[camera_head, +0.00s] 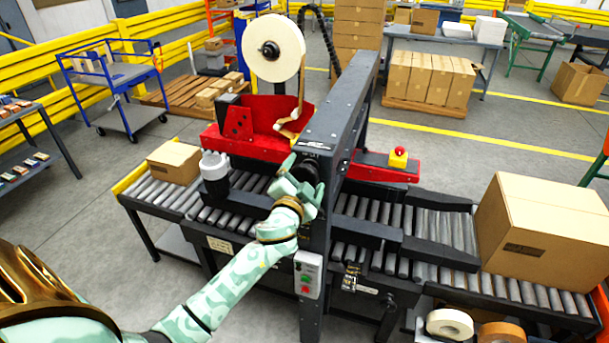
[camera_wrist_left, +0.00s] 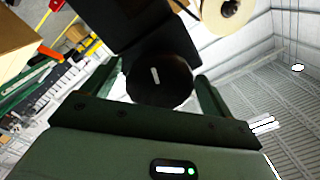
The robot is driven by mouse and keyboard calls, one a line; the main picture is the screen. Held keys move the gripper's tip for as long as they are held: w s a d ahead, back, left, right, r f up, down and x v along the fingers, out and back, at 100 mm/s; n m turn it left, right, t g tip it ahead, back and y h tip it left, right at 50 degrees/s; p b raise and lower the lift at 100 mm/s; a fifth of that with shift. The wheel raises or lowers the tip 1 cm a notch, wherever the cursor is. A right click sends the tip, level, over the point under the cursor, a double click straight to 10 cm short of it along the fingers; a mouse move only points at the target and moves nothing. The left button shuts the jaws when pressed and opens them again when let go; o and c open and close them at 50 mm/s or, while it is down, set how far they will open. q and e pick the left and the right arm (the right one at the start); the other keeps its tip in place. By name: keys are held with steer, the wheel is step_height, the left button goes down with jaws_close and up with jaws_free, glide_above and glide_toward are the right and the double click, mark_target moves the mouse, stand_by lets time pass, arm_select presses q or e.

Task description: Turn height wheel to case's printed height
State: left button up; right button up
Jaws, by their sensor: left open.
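The height wheel (camera_wrist_left: 158,82) is a dark round knob with a white mark on its face. In the left wrist view it sits between the two fingers of my left gripper (camera_wrist_left: 160,72), with a small gap visible on each side. In the head view my left gripper (camera_head: 304,178) is open at the machine's dark upright and largely hides the wheel (camera_head: 307,171). The case (camera_head: 540,235) is a large brown carton on the rollers at the right. A small dark print (camera_head: 523,250) shows on its side, too small to read. My right gripper is not in view.
The case sealer's black mast (camera_head: 340,105) carries a tape roll (camera_head: 273,48) above a red head. A red button on a yellow box (camera_head: 398,157) sits behind. A smaller carton (camera_head: 174,161) is on the left rollers. A green-and-red button box (camera_head: 308,274) hangs below my gripper.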

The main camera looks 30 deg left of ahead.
arm_select(q)
steer(key=c, duration=1)
steer(key=shift+m, duration=0.3)
steer(key=m, duration=0.3)
steer(key=shift+m, duration=0.3)
steer(key=m, duration=0.4)
steer(key=shift+m+p, duration=0.3)
steer(key=shift+p, duration=0.1)
steer(key=m, duration=0.4)
steer(key=shift+m+h+p, duration=0.3)
steer(key=shift+m+p, duration=0.55)
steer(key=shift+m, duration=1.55)
